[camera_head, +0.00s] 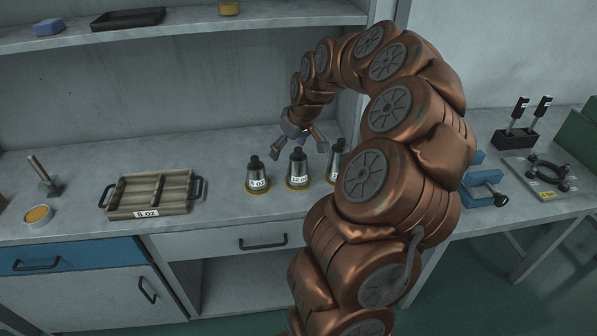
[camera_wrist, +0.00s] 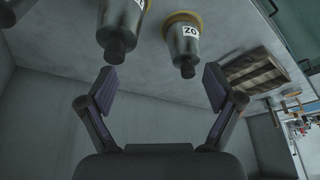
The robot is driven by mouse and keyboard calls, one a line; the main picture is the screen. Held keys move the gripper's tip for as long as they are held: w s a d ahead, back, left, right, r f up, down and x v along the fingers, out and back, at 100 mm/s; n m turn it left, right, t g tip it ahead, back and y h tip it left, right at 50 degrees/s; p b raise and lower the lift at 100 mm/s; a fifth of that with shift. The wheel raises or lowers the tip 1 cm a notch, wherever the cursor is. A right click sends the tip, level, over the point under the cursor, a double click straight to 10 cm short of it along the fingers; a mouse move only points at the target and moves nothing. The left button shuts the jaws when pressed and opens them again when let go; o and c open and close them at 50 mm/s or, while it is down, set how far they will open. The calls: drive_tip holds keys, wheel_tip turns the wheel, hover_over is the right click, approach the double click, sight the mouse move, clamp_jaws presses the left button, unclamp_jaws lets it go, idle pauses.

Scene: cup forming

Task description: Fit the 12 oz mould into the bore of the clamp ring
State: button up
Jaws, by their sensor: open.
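The 12 oz mould (camera_head: 298,171), a metal cone with a dark knob on top, stands upright on a yellowish base on the bench. It stands between the 8 oz mould (camera_head: 257,178) and a third mould (camera_head: 335,163) partly hidden by my arm. My gripper (camera_head: 304,143) is open and empty, just above and behind the 12 oz mould's knob. In the wrist view my gripper (camera_wrist: 158,90) has its fingers spread with nothing between them. Two moulds show beyond them; the nearer one (camera_wrist: 122,18) is cut by the top edge.
A wooden tray (camera_head: 149,213) labelled 8 oz sits left of the moulds. A blue clamp-like device (camera_head: 484,190) and a dark stand with two upright tools (camera_head: 515,140) are near the ring. A shelf (camera_head: 180,22) overhangs the bench. Bench between tray and moulds is clear.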

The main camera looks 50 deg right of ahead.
sight(299, 152)
drive_tip(key=shift+m, duration=0.3)
drive_tip(key=d, duration=0.1)
drive_tip(key=d+f, duration=0.1)
drive_tip(key=d, duration=0.1)
drive_tip(key=d+f, duration=0.1)
drive_tip(key=shift+s+d, duration=0.3)
drive_tip(key=shift+s, duration=0.05)
drive_tip(key=shift+p+x, duration=0.4)
drive_tip(key=shift+x, duration=0.75)
drive_tip(key=shift+w+d+f+p, duration=0.3)
drive_tip(key=shift+w+f+p, duration=0.25)
drive_tip(key=shift+f+p, duration=0.15)
drive_tip(key=shift+w+d+f+h+p, duration=0.15)
drive_tip(key=shift+w+f+p, duration=0.15)
drive_tip(key=shift+f, duration=0.45)
drive_tip(key=shift+w+d+f+h+p, duration=0.1)
drive_tip(key=shift+w+f+h+p, duration=0.2)
drive_tip(key=shift+f, duration=0.5)
clamp_jaws()
